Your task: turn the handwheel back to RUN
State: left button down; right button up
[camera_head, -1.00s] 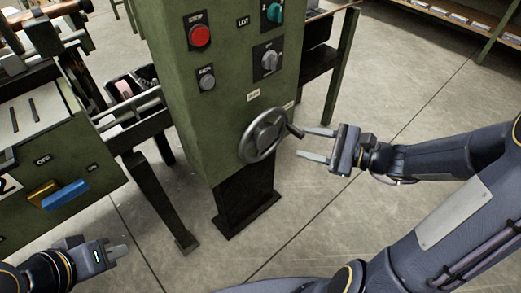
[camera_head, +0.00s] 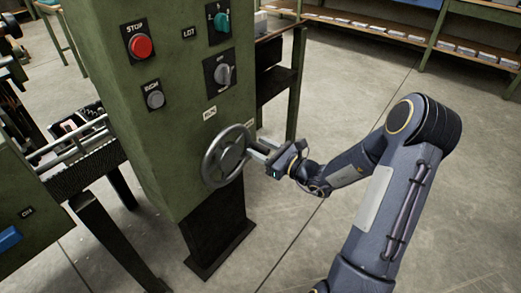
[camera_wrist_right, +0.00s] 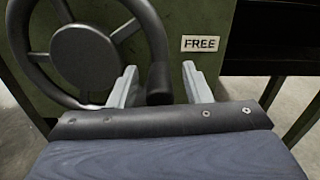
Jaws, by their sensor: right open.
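The grey spoked handwheel (camera_head: 207,165) is on the lower front of the green machine cabinet (camera_head: 168,150). A label that seems to read RUN (camera_head: 209,112) is above it. My right gripper (camera_head: 256,151) is at the wheel's right side, fingers pointing at it. In the right wrist view, the wheel (camera_wrist_right: 85,56) fills the upper left, and its dark crank handle (camera_wrist_right: 159,84) stands between my open fingers (camera_wrist_right: 159,66), nearer the left one. I cannot tell whether either finger touches it. A FREE label (camera_wrist_right: 202,44) is right of the wheel. My left gripper is out of view.
Above the wheel are a red STOP button (camera_head: 140,46), a grey button (camera_head: 155,99), a green knob (camera_head: 222,21) and a grey selector (camera_head: 222,74). A dark side table (camera_head: 283,75) stands behind on the right. The floor (camera_head: 300,220) in front is clear.

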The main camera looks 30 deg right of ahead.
grip_shut()
dwell(0.3)
